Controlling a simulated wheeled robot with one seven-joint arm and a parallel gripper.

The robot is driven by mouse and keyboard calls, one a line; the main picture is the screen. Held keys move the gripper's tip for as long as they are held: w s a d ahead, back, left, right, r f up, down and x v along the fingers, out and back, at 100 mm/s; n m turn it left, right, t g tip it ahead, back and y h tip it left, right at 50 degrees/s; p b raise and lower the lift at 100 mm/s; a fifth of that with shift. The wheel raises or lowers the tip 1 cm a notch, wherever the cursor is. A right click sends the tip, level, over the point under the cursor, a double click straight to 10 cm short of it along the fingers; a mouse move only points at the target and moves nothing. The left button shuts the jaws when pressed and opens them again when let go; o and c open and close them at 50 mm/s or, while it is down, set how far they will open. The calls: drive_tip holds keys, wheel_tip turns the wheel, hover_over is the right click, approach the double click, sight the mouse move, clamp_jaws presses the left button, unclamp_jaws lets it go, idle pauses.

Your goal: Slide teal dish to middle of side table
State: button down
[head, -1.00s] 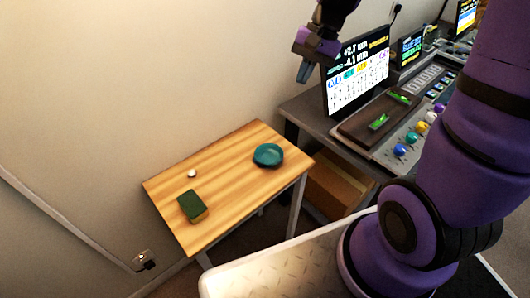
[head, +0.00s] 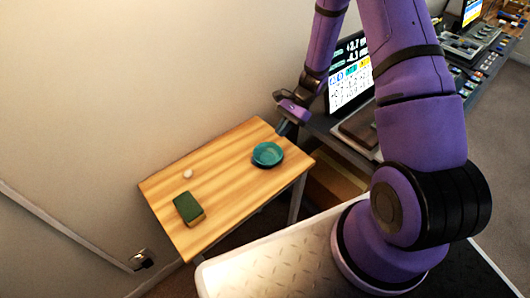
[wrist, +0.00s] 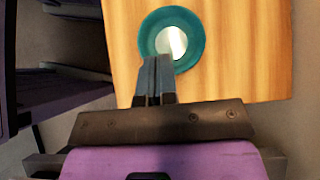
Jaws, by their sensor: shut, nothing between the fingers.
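The teal dish (head: 267,154) sits near the far right corner of the wooden side table (head: 222,182). It is round and shallow, and it also shows in the wrist view (wrist: 189,27). My gripper (head: 283,129) is shut and empty, pointing down just beyond the dish at the table's right back edge. The middle of the table is bare.
A green and tan sponge (head: 188,209) and a small white round object (head: 188,174) are on the table's left part. A desk with a screen (head: 350,76) and a brown tray (head: 358,126) stands to the right. A wall is behind.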

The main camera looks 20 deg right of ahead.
sight(261, 163)
drive_tip(key=x, duration=1)
drive_tip(key=shift+f, duration=0.25)
drive_tip(key=shift+a, duration=0.1)
